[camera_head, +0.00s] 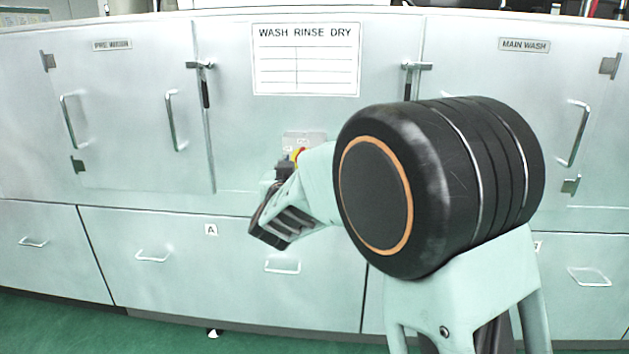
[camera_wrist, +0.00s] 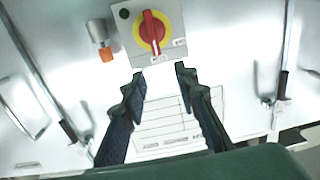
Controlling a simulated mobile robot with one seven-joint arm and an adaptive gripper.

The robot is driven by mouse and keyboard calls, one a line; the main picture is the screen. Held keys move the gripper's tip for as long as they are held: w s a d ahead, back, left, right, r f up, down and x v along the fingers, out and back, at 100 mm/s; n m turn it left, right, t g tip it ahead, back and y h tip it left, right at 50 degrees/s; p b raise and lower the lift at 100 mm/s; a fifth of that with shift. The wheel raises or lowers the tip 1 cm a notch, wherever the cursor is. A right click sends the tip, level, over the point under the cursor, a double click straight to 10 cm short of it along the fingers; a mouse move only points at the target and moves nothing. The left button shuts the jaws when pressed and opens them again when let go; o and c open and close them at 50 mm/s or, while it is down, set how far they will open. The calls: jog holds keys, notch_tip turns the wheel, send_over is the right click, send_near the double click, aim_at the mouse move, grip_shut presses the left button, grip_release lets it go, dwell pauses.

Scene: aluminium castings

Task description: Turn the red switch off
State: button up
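The red switch (camera_wrist: 152,32) is a red rotary knob on a round yellow backing, on a pale plate (camera_wrist: 176,22) fixed to the machine front. In the wrist view it stands at the top, beyond the tips of my gripper (camera_wrist: 159,75). My gripper is open, with a gap between its two dark fingers and nothing in it. In the head view my gripper (camera_head: 272,215) is in front of the machine, close to the switch plate (camera_head: 311,137). Only a small bit of red and yellow (camera_head: 299,154) shows there; my arm hides most of the switch.
An orange-tipped cylinder (camera_wrist: 106,54) sits beside the plate in the wrist view. The machine front has door latches (camera_head: 205,85), handles (camera_head: 171,120) and a "WASH RINSE DRY" sign (camera_head: 306,60). The green floor (camera_head: 60,325) shows below.

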jog(key=w+f+b, duration=0.1)
jog(key=w+f, duration=0.1)
jog(key=w, duration=0.8)
jog(key=shift+d+f+m+h, duration=0.2)
jog(key=shift+m+h, duration=0.1)
jog(key=shift+m, duration=0.1)
jog(key=shift+c, duration=0.3)
grip_shut()
